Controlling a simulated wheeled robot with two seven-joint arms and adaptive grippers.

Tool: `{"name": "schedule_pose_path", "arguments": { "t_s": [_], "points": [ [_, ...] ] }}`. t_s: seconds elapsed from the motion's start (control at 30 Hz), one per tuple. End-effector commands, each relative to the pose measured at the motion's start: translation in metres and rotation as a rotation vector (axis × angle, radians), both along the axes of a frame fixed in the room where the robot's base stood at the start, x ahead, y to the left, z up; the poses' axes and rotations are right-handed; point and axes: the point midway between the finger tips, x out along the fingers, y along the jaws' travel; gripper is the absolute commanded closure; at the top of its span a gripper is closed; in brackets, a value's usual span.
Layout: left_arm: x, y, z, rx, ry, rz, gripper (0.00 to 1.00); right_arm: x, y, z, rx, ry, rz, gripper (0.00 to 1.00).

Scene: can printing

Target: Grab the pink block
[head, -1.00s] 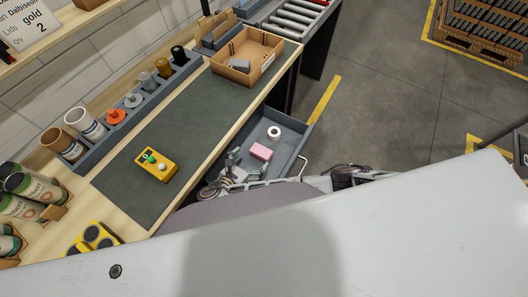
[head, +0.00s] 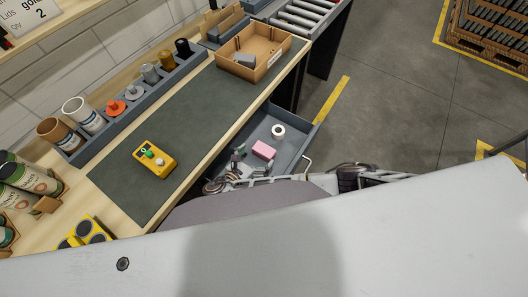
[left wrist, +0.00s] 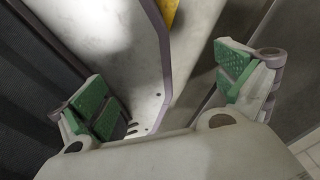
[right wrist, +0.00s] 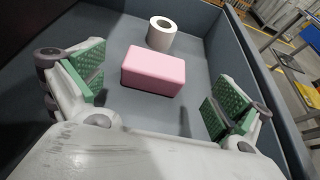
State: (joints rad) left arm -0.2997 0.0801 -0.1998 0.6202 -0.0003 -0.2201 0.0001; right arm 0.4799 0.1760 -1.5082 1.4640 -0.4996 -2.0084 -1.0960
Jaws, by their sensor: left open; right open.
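The pink block (head: 263,150) lies in the open grey drawer (head: 290,160) under the workbench. In the right wrist view the pink block (right wrist: 154,71) lies on the drawer floor, ahead of and between the fingers of my open right gripper (right wrist: 160,95); they do not touch it.
A white tape roll (head: 278,131) lies beyond the block in the drawer. The drawer walls rise around both. The bench edge runs above the drawer's left side. On the bench are a yellow button box (head: 155,158) and a cardboard box (head: 252,52).

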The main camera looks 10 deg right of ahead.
Motion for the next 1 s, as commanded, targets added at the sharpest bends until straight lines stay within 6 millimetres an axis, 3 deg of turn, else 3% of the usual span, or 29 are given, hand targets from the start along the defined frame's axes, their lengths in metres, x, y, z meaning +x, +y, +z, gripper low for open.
{"name": "schedule_pose_path", "arguments": {
  "t_s": [0.43, 1.0],
  "points": [
    [0.005, 0.024, -0.007, 0.026, -0.006, -0.002, 0.0, 0.008, -0.009, -0.006, -0.002, 0.002, 0.0, 0.0],
    [0.006, 0.012, -0.021, 0.013, -0.008, -0.002, 0.0, 0.021, -0.019, -0.014, -0.003, -0.001, -0.001, 0.0]
  ]
}}
